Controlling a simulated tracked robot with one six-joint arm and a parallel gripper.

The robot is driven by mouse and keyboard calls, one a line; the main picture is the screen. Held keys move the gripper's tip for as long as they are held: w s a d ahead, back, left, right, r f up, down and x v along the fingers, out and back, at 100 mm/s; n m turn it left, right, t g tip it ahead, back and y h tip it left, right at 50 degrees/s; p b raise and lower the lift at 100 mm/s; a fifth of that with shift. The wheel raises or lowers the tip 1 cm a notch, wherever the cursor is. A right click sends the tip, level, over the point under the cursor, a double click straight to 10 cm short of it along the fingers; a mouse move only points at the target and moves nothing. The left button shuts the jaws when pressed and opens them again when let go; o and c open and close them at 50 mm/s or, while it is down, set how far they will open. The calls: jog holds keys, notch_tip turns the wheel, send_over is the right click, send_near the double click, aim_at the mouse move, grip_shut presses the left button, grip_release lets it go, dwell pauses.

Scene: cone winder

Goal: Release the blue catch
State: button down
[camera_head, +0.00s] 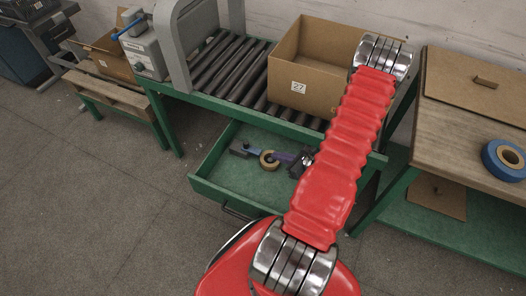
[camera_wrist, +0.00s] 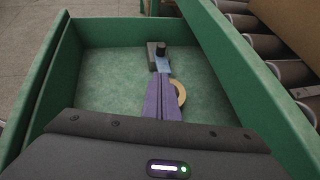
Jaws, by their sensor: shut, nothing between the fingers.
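A blue lever-like part (camera_head: 128,28), which I take for the blue catch, sits on the grey box-shaped unit (camera_head: 146,52) at the left end of the roller conveyor. My gripper (camera_head: 277,156) is far from it, down over the open green drawer (camera_head: 206,187). In the wrist view my purple fingers (camera_wrist: 160,80) are shut and empty. They point at a small grey and blue item with a black knob (camera_wrist: 161,50) in the drawer. Whether they touch it I cannot tell. The blue lever is outside the wrist view.
A tan tape roll (camera_wrist: 181,93) lies beside my fingers in the drawer, whose green walls (camera_wrist: 236,60) stand around them. A cardboard box (camera_head: 297,84) stands on the rollers (camera_head: 226,70). A wooden table (camera_head: 478,115) is at the right. Open floor (camera_head: 90,220) lies front left.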

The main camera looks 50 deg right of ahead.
send_near(249, 145)
jog(key=x, duration=0.4)
jog(key=shift+s+a, duration=0.1)
jog(key=shift+a, duration=0.25)
jog(key=shift+w, duration=0.7)
jog(key=shift+w, duration=0.1)
